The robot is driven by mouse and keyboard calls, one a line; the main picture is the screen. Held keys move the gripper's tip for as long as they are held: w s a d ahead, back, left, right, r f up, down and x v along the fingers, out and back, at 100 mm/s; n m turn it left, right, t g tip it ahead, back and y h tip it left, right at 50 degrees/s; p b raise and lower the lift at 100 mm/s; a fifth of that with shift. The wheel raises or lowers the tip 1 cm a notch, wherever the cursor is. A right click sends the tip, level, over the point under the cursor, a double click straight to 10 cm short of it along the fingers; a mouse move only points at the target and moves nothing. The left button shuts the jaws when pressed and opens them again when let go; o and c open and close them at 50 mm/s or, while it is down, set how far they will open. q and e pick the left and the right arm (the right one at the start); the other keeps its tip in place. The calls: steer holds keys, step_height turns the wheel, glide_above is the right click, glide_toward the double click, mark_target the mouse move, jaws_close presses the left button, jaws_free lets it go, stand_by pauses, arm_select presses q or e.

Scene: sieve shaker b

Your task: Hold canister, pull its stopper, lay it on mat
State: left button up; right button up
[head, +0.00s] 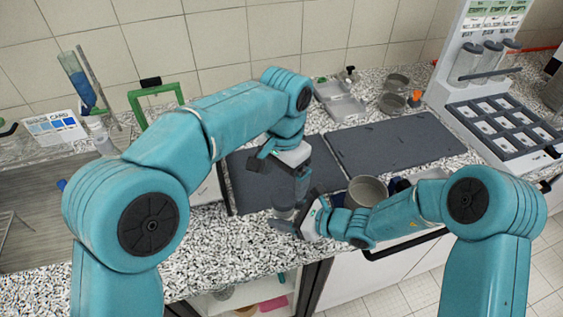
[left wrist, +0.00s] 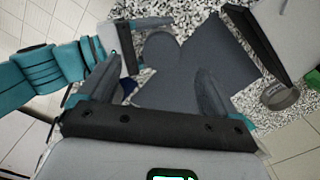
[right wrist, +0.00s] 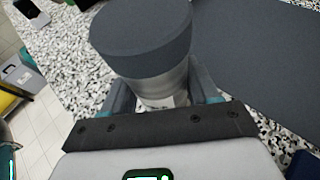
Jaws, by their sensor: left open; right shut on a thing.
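The canister (right wrist: 160,82) is a pale, partly clear cylinder with a wide dark grey stopper (right wrist: 140,35) seated on its top. My right gripper (right wrist: 163,92) is shut around the canister's body below the stopper and holds it upright at the counter's front edge; the canister also shows in the head view (head: 284,212). My left gripper (head: 293,188) is open above it, pointing down. In the left wrist view the round stopper top (left wrist: 164,48) lies between and beyond the open fingertips, with no visible contact. A dark grey mat (head: 245,172) lies behind the canister.
A second dark mat (head: 400,142) lies to the right. A round metal pan (head: 367,191) stands near the front edge, close to my right arm. A grey tray (head: 340,103), metal sieves (head: 394,92) and a vial rack (head: 503,125) stand behind. A green frame (head: 152,98) is at left.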

mark_target(281, 197)
arm_select(q)
steer(key=n, duration=0.3)
steer(key=shift+r, duration=0.1)
arm_select(e)
steer(key=shift+w, duration=0.1)
arm_select(q)
steer(key=n, duration=0.5)
steer(key=shift+s+a+r+n, duration=0.1)
steer(key=shift+a+r+n, duration=0.15)
steer(key=shift+n, duration=0.05)
arm_select(e)
steer(key=shift+a, duration=0.1)
arm_select(q)
steer(key=n, duration=0.2)
steer(key=shift+r+n, duration=0.15)
steer(key=shift+n, duration=0.15)
arm_select(e)
steer(key=shift+r, duration=0.1)
arm_select(q)
steer(key=shift+r+n, duration=0.15)
steer(key=shift+n, duration=1.05)
steer(key=n, duration=0.5)
steer(key=shift+r, duration=0.25)
steer(key=f+n, duration=0.3)
steer(key=f, duration=0.2)
steer(key=f+n, duration=0.4)
steer(key=shift+w+f, duration=0.2)
steer(key=shift+f, duration=0.2)
steer(key=c, duration=1.2)
